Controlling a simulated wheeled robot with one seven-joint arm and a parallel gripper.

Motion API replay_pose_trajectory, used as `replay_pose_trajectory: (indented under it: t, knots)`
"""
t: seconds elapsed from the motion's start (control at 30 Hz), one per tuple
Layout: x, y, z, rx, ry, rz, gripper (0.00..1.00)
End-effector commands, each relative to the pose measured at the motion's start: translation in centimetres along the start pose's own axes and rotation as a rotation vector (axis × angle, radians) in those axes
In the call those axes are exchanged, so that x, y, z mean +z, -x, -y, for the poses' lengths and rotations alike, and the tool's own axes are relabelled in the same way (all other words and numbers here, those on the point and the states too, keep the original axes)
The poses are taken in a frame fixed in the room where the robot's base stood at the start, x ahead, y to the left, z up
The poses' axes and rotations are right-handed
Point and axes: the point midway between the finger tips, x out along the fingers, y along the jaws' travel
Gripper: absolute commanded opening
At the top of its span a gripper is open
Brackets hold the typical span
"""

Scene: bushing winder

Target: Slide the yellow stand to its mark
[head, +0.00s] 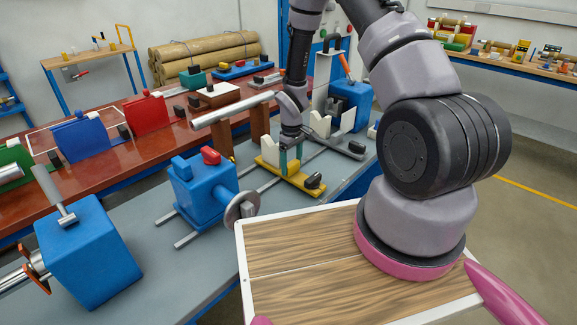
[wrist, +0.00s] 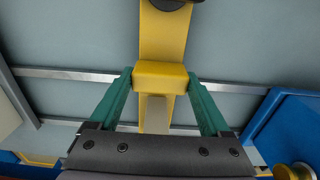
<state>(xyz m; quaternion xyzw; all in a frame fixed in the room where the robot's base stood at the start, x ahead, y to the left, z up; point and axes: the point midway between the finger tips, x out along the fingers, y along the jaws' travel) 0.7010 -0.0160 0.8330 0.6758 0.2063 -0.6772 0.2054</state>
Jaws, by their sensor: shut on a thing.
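The yellow stand (head: 293,181) sits across two thin metal rails on the grey bench. It has a pale V-shaped upright and a black knob on its near end. In the wrist view its raised yellow block (wrist: 161,75) lies between my two teal fingers. My gripper (head: 290,160) points down over the stand and is shut on this block, with a finger on each side. My arm and gripper hide part of the stand in the head view. I cannot make out its mark in either view.
A blue unit with a grey disc (head: 205,192) stands on the rails left of the stand. A grey stand (head: 335,143) with a pale V-block and a blue box (head: 352,100) are to the right. A grey bar (head: 238,108) lies behind. Bare rail shows on both sides.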

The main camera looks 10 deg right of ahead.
Motion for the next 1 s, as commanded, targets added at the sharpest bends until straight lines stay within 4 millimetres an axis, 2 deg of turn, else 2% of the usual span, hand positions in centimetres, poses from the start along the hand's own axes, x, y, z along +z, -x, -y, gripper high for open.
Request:
replay_pose_trajectory:
  t: [0.03,0.2,0.4,0.53,0.83,0.87,0.9,1.0]
  knots:
    - [0.0,0.0,-1.7,0.003,-0.008,-0.003,0.00]
    - [0.0,0.0,-6.9,0.004,-0.010,-0.004,0.00]
    - [0.0,0.1,-11.5,0.005,-0.007,-0.005,0.00]
    - [0.0,0.1,-12.7,0.004,-0.004,-0.004,0.00]
    - [0.0,0.2,-13.1,0.008,-0.003,-0.005,0.00]
    - [0.0,0.2,-13.2,0.008,-0.003,-0.005,0.85]
    - [0.0,0.2,-13.2,0.008,-0.003,-0.005,1.00]
    - [0.0,0.2,-13.1,0.007,-0.003,-0.004,1.00]
